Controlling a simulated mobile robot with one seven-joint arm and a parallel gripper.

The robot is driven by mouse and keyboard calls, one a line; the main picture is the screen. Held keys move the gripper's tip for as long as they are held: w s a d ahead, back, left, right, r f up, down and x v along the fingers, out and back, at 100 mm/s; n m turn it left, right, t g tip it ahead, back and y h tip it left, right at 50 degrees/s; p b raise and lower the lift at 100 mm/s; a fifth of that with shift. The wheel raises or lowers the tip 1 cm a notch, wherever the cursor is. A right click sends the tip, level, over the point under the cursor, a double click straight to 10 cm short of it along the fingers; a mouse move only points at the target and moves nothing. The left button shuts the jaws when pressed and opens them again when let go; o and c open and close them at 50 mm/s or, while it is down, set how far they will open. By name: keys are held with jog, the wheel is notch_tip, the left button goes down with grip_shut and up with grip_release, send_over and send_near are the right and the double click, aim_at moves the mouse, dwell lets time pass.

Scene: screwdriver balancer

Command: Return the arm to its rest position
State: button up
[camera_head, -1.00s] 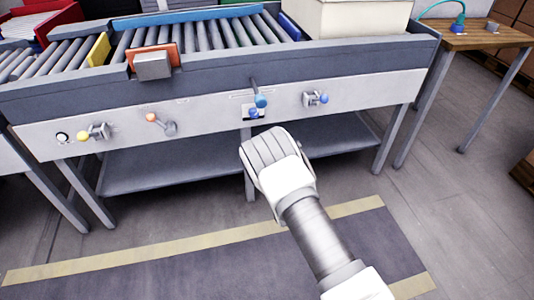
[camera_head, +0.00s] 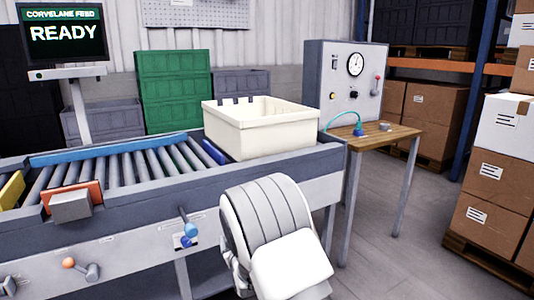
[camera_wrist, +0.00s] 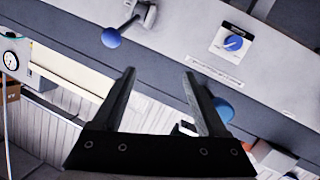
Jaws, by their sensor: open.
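My gripper (camera_wrist: 160,85) shows in the wrist view with its two dark fingers apart and nothing between them. It is in front of the conveyor's grey front panel (camera_wrist: 180,40). A blue-balled lever (camera_wrist: 111,38) is above the left finger, and a blue dial (camera_wrist: 234,43) on a white plate is to the upper right. Another blue ball (camera_wrist: 224,110) is partly behind the right finger. In the head view my white and grey arm (camera_head: 270,235) rises in front of the conveyor, and the fingers are hidden. A blue lever (camera_head: 188,228) shows left of the arm.
A cream bin (camera_head: 262,130) sits on the roller conveyor (camera_head: 120,165). A wooden table (camera_head: 385,137) and a gauge cabinet (camera_head: 343,85) stand to the right. Stacked cartons (camera_head: 495,170) are at far right. The floor (camera_head: 400,220) between is clear. A screen (camera_head: 62,35) reads READY.

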jog(key=s+d+r+m+g+h, duration=0.2)
jog(key=s+d+r+m+g, duration=0.2)
jog(key=s+d+r, duration=0.95)
jog(key=s+d+r+m+g+h, duration=0.15)
jog(key=s+d, duration=0.25)
jog(key=s, duration=0.5)
jog(key=s+d+r+m+g, duration=0.1)
jog(key=s+d+g, duration=0.15)
jog(key=s, duration=0.65)
jog(key=s+d+r+m+g+h, duration=0.1)
jog(key=s+d, duration=0.3)
jog(key=s, duration=0.6)
notch_tip(320, 180, up, 28)
jog(key=w+p, duration=0.1)
jog(key=p, duration=2.6)
jog(key=shift+f, duration=0.25)
